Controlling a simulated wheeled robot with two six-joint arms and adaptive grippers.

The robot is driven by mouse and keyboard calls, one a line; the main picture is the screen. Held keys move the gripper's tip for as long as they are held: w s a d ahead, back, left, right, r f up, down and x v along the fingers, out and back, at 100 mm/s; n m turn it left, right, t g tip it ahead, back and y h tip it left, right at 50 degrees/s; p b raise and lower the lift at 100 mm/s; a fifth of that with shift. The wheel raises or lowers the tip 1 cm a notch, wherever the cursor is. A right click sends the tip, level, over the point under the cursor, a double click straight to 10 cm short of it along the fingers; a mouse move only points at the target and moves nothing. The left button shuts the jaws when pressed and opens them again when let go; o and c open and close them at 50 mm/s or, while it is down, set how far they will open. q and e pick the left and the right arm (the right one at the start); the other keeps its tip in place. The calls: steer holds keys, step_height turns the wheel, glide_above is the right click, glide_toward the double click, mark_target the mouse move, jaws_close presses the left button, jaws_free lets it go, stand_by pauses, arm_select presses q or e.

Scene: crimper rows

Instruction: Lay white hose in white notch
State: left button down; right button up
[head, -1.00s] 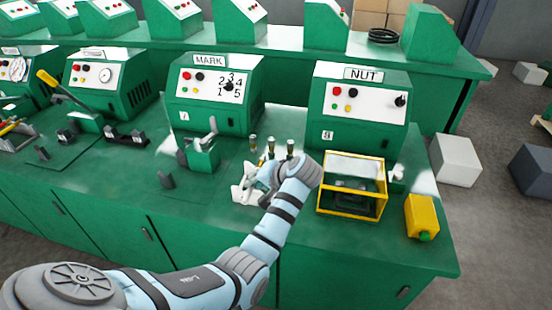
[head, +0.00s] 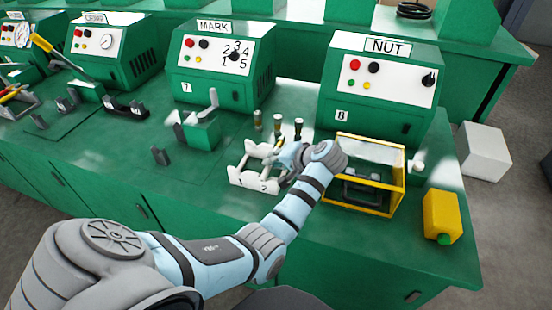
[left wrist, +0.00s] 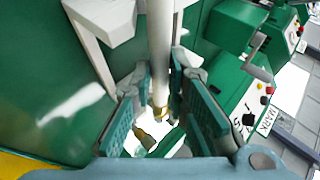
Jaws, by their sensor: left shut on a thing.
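A white rack (head: 238,178) with notches and the numbers 1 and 2 on its front stands on the green bench in front of the MARK and NUT machines. My left gripper (head: 288,158) is at the right end of this rack in the head view, its fingers partly hidden by my own wrist. In the left wrist view my left gripper (left wrist: 162,100) is shut on the white hose (left wrist: 160,45), which runs between the fingers and has a brass-coloured end. White rack parts (left wrist: 103,20) show beside the hose. My right gripper is not in view.
Several upright dark-topped pegs (head: 278,122) stand behind the rack. The bench in front of the rack is clear.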

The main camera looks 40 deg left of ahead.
arm_select(q)
steer(key=shift+f, duration=0.35)
steer(key=shift+s+d+r, duration=0.1)
steer(key=shift+s, duration=0.1)
steer(key=c, duration=1.5)
jaws_free()
steer(key=shift+w, duration=0.1)
steer(key=v, duration=0.7)
steer(key=shift+d+r, duration=0.1)
steer(key=shift+d, duration=0.1)
